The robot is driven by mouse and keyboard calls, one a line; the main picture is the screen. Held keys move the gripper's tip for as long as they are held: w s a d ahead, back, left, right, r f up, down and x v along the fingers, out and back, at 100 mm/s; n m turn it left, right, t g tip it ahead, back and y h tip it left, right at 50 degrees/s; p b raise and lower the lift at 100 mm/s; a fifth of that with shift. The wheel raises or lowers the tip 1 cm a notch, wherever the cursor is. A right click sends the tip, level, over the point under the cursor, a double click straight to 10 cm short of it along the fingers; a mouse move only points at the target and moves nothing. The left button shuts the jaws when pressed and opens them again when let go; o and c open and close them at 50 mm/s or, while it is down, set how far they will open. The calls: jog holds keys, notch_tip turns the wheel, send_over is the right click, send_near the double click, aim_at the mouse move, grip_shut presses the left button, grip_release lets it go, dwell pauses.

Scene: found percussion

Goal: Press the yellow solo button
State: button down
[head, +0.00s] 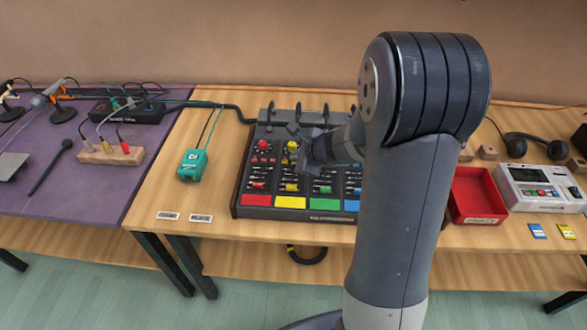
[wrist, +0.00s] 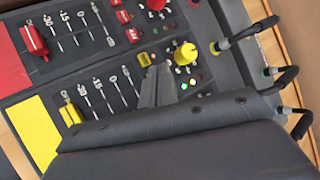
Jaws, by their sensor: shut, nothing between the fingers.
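The mixing console (head: 240,198) lies on the wooden table, with strips ending in red, yellow, green and blue blocks. The strip with the yellow block (head: 290,202) has a yellow knob (head: 292,146) and a yellow fader cap (head: 291,187). My gripper (wrist: 158,82) is shut and empty, over the yellow strip between knob and fader.
Plugged cables (wrist: 250,32) stand up along the console's rear edge. A teal box (head: 192,164) with a cable lies left of the console. A red tray (head: 476,196) and a white device (head: 540,188) are to the right.

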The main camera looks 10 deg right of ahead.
dwell(0.3)
jog(key=shift+r+p, duration=0.4)
jog(key=shift+r, duration=0.15)
notch_tip(320, 180, up, 6)
jog(key=p, duration=0.5)
jog(key=shift+d, duration=0.1)
